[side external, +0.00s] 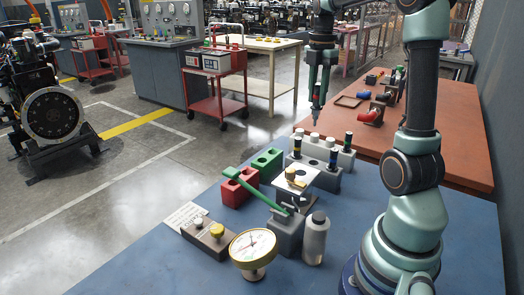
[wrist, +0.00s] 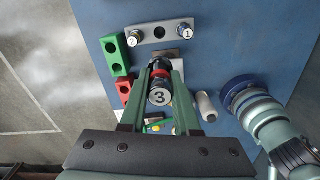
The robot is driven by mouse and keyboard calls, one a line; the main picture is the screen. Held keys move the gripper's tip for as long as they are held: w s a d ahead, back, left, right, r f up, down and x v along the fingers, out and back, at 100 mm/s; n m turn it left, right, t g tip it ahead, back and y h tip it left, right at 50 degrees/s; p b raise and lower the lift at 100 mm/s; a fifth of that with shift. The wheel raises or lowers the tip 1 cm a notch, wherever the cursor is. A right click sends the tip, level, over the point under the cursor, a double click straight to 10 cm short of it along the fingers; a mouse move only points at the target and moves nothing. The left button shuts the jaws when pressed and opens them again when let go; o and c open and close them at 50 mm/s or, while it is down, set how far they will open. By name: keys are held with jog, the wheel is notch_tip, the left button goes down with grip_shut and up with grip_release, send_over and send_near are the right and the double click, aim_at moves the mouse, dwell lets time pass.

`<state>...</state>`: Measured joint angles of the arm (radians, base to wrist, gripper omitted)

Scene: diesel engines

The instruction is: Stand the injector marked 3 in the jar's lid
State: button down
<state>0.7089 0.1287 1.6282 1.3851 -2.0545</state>
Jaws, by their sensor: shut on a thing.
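My gripper (side external: 317,95) is raised above the blue bench, fingers pointing down. In the wrist view, my gripper (wrist: 160,82) is shut on the injector marked 3 (wrist: 160,97), its numbered round end facing the camera and a red and black band beyond it. The injector's tip (side external: 316,113) shows dark below the fingers, apart from the things beneath. A clear bottle with a dark cap (side external: 315,240) stands at the front right of the bench; it is a pale cylinder in the wrist view (wrist: 206,106). I cannot tell which thing is the jar's lid.
A grey rack (wrist: 172,34) holds injectors marked 2 (wrist: 133,39) and 1 (wrist: 187,30), with an empty hole between. Red (side external: 239,187) and green (side external: 266,164) blocks, a green lever (side external: 246,189), a dial gauge (side external: 253,245) and a white plate (side external: 307,177) crowd the bench.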

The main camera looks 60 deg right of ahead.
jog(key=s+a+f, duration=0.1)
jog(key=a+f, duration=0.5)
jog(key=a, duration=0.3)
notch_tip(320, 180, down, 9)
jog(key=shift+f, duration=0.2)
dwell(0.7)
dwell(0.7)
jog(key=c, duration=0.6)
grip_release()
jog(key=shift+o, duration=0.2)
jog(key=shift+f, duration=0.1)
jog(key=o, duration=0.3)
jog(key=shift+s, duration=0.1)
